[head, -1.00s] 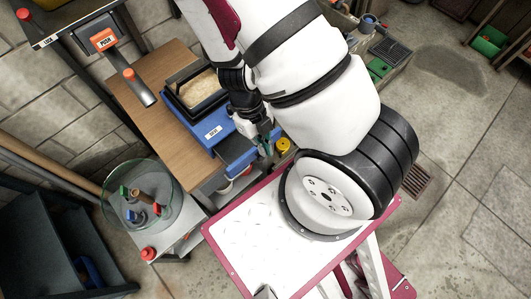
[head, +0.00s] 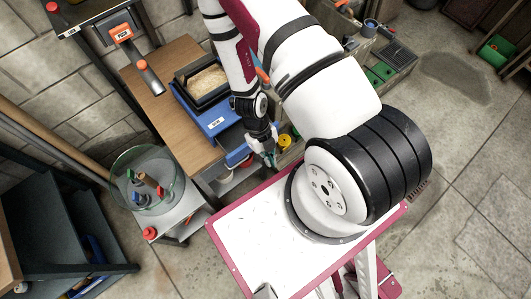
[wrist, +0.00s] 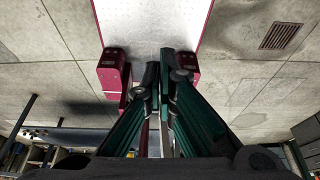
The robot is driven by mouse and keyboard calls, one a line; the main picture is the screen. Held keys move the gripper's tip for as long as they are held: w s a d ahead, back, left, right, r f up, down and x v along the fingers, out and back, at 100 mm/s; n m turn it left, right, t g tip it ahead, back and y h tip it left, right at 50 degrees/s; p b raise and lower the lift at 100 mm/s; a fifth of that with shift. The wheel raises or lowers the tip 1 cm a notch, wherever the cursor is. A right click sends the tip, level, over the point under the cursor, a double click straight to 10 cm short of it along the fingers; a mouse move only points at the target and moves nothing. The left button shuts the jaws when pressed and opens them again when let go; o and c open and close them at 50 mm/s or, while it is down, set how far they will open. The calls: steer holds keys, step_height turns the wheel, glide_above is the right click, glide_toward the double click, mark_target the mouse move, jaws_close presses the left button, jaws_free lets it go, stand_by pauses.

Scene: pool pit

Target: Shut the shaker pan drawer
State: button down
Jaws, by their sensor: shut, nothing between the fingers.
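The blue shaker (head: 207,118) sits on the wooden bench with a dark tray of pale grains on top. Its pan drawer (head: 238,157) stands out from the shaker's front, open, with its dark inside partly visible. My gripper (head: 271,161) points down just right of the drawer's front end in the head view. My wrist covers part of the drawer's right side, and I cannot tell if the gripper touches it. In the wrist view the green fingers (wrist: 158,75) are together and empty; the drawer cannot be made out there.
A wooden bench (head: 160,90) carries the shaker. A glass bowl with several coloured items (head: 146,180) stands on a low stand at left. A yellow-topped item (head: 285,141) is near the gripper. Dark shelving (head: 70,225) is at lower left; floor at right is open.

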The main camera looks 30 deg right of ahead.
steer(key=w, duration=0.4)
steer(key=shift+a+f+b, duration=0.15)
steer(key=shift+f+b, duration=0.2)
steer(key=shift+b, duration=0.05)
